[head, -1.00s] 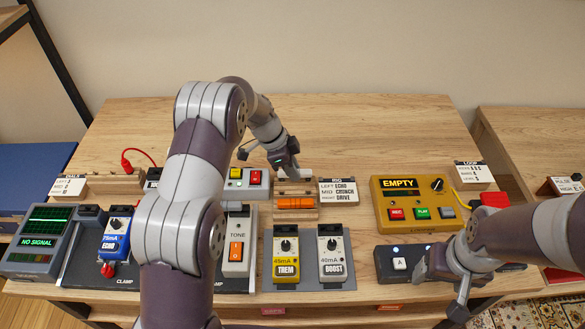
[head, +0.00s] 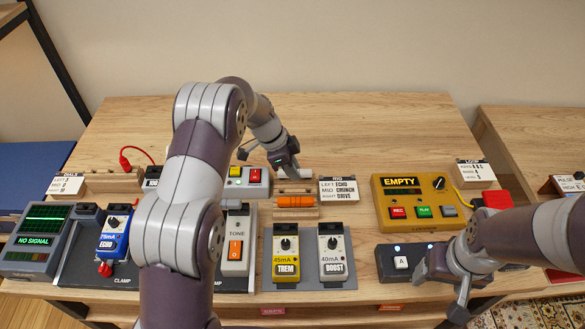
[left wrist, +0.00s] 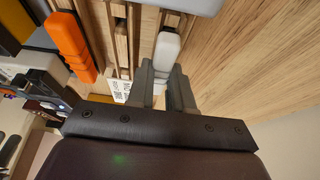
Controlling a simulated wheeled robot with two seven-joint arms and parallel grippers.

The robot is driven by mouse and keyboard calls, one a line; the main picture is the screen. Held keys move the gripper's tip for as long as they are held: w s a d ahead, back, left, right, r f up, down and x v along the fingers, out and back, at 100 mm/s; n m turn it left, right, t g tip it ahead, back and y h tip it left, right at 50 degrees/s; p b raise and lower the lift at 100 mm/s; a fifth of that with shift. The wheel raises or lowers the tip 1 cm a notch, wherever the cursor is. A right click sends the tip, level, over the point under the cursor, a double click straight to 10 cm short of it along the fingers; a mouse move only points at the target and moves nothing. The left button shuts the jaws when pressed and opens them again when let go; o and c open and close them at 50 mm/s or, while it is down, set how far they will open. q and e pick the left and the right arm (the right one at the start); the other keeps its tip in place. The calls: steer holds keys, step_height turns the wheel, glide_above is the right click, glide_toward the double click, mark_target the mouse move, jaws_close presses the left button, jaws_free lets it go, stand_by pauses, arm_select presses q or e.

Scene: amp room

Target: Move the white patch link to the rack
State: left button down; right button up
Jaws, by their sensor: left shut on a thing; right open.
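The white patch link shows in the left wrist view (left wrist: 167,50), between the fingers of my left gripper (left wrist: 166,85). In the head view the left gripper (head: 286,169) is shut on the link at the back edge of the small wooden rack (head: 293,212). An orange link (head: 296,201) lies in the front of the rack. The rack's slats also show in the left wrist view (left wrist: 122,38). I cannot tell whether the white link touches the rack. My right gripper (head: 440,288) is open and empty beside a dark switch box with a white A button (head: 400,263).
A label card (head: 339,190) stands right of the rack. A grey box with yellow and red buttons (head: 257,190) is to its left. THEM (head: 286,268) and BOOST (head: 333,268) pedals stand in front. A yellow looper (head: 414,223) is at the right. The table behind is clear.

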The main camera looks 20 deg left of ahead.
stand_by(0.3)
arm_select(q)
steer(key=shift+f+b, duration=0.15)
steer(key=shift+b, duration=0.2)
steer(key=c, duration=0.5)
jaws_free()
steer(key=shift+c, duration=0.2)
steer(key=shift+r+p, duration=1.75)
steer(key=shift+r, duration=1.9)
